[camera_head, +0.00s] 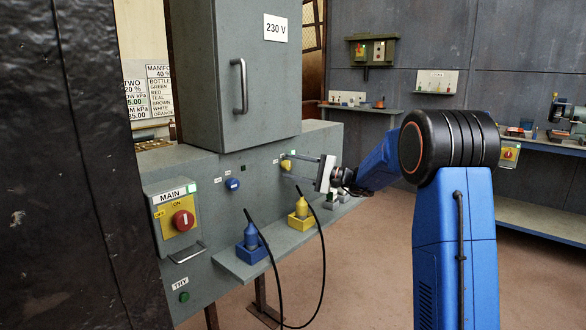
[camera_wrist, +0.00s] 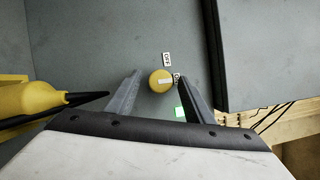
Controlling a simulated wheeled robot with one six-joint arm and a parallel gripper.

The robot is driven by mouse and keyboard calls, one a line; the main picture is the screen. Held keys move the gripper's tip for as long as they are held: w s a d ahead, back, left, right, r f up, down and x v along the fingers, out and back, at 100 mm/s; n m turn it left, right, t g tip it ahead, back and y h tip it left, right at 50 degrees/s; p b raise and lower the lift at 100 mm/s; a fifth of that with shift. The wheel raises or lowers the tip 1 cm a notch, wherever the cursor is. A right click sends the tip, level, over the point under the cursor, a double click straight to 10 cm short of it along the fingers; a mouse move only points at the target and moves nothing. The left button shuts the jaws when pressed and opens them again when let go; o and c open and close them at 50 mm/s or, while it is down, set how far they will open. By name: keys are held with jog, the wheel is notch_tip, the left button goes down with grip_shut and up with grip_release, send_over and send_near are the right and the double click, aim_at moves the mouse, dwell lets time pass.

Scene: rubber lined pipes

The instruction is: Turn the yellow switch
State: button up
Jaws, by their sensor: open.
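The yellow switch (camera_head: 286,164) is a round knob on the grey panel front, below the 230 V cabinet. In the wrist view the yellow switch (camera_wrist: 161,81) has a pale bar across its face and lies between the fingertips. My gripper (camera_head: 291,166) reaches toward the panel from the right, with its fingers around the switch in the head view. In the wrist view my gripper (camera_wrist: 160,76) is open, with one finger to each side of the knob. The right finger is very near the knob; whether it touches I cannot tell. A small gap shows at the left finger.
A blue knob (camera_head: 233,184) sits left on the same panel. A shelf (camera_head: 300,238) below holds a blue plug (camera_head: 251,238) and a yellow plug (camera_head: 302,209) with black cables. A red MAIN switch (camera_head: 183,220) is at the left. Open floor lies at right.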

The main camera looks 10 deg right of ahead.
jog(key=shift+d, duration=0.1)
jog(key=v, duration=1.7)
jog(key=shift+s+d, duration=0.1)
jog(key=shift+s, duration=0.05)
jog(key=s+a+f+n+g+h, duration=0.2)
jog(key=s+a+g+h, duration=0.15)
jog(key=s+a, duration=0.65)
jog(key=s+a+f+n+g+h, duration=0.3)
jog(key=s+a, duration=0.4)
jog(key=s, duration=0.6)
jog(key=s+d+f+n+h, duration=0.2)
jog(key=s+d+f+h, duration=0.2)
jog(key=s, duration=0.8)
jog(key=s+d+f+n+t+h, duration=0.1)
jog(key=s+d+f+h, duration=0.3)
jog(key=s, duration=0.8)
jog(key=shift+s+d+f+n+h, duration=0.2)
jog(key=shift+f+n+h, duration=0.2)
jog(key=shift+n+h, duration=0.4)
